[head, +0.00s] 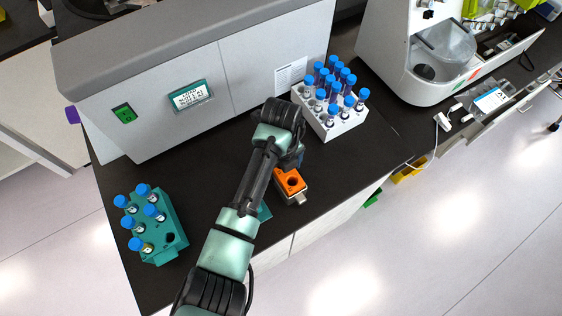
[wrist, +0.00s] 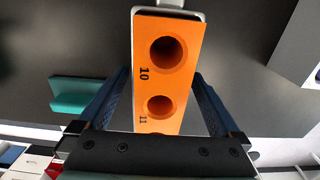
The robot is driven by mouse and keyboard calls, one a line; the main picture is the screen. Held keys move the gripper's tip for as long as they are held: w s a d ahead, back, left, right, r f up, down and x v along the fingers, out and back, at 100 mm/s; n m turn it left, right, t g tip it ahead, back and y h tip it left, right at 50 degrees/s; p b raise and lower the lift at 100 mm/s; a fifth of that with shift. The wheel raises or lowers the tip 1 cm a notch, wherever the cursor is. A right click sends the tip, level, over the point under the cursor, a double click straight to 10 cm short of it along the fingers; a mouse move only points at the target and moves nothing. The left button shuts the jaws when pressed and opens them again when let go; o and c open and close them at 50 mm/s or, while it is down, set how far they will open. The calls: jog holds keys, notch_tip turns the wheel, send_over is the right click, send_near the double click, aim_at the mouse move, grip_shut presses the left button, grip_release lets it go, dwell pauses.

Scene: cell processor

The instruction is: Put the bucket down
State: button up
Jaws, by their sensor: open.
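The bucket (head: 291,183) has an orange insert with round holes and a grey-white body. It rests on the black bench near its front edge, just right of my arm. In the wrist view, the bucket (wrist: 168,75) fills the middle, with the numbers 10 and 11 beside its holes. My gripper (wrist: 161,76) is open, with one blue-black finger on each side of the bucket and a visible gap on both sides. In the head view my wrist hides most of the gripper and part of the bucket.
A teal rack (head: 168,236) with several blue-capped tubes stands at left. A white rack (head: 338,124) with many such tubes stands right of my wrist. A grey machine (head: 200,70) runs behind. A small teal piece (head: 264,212) shows beside my forearm. Bare bench (head: 190,165) lies left of my arm.

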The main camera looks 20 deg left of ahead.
notch_tip(320, 180, up, 12)
jog(key=shift+b, duration=0.4)
